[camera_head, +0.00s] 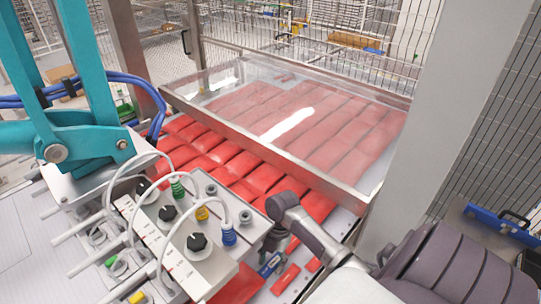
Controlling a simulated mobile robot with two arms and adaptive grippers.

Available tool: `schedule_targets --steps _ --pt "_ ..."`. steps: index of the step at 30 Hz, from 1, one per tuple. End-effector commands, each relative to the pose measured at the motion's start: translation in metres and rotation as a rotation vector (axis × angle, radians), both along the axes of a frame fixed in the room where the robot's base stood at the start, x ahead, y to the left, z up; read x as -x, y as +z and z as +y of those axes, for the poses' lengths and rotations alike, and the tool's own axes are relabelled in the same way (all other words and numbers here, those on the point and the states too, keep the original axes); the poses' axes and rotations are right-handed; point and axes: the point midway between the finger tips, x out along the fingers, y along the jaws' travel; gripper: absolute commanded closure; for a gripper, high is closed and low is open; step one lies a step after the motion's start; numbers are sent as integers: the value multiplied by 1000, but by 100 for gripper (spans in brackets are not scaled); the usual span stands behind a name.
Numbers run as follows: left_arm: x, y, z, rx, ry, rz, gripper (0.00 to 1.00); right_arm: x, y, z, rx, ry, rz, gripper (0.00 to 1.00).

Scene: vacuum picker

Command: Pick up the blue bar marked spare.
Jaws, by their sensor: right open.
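My right gripper (273,250) hangs below the dark grey wrist at the lower middle, beside the picker head, and is open. Its fingers are small and partly hidden by the wrist. A small blue piece with a pale marking (270,265) shows right at the gripper's lower end. I cannot read the marking, nor tell whether it lies between the fingers or just under them. A longer blue bar (508,226) lies at the far right, apart from the gripper; no lettering is readable on it. My left gripper is not in view.
The picker head (190,255) with hoses, knobs and coloured suction cups fills the lower left, under a teal arm (90,60). Red packs (215,160) cover the bed beneath a clear guard with a metal rail (255,145). A grey post (440,120) stands right.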

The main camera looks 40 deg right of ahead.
Motion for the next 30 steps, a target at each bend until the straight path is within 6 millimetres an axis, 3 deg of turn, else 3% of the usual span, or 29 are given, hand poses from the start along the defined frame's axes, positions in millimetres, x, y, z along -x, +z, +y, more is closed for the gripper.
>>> schedule_targets --steps 12,21,30 --pt "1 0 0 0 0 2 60 0 -4 0 -1 0 0 49" --pt "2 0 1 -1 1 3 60 0 -4 0 -1 0 0 97" --pt "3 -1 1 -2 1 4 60 0 -4 1 -3 0 1 98"
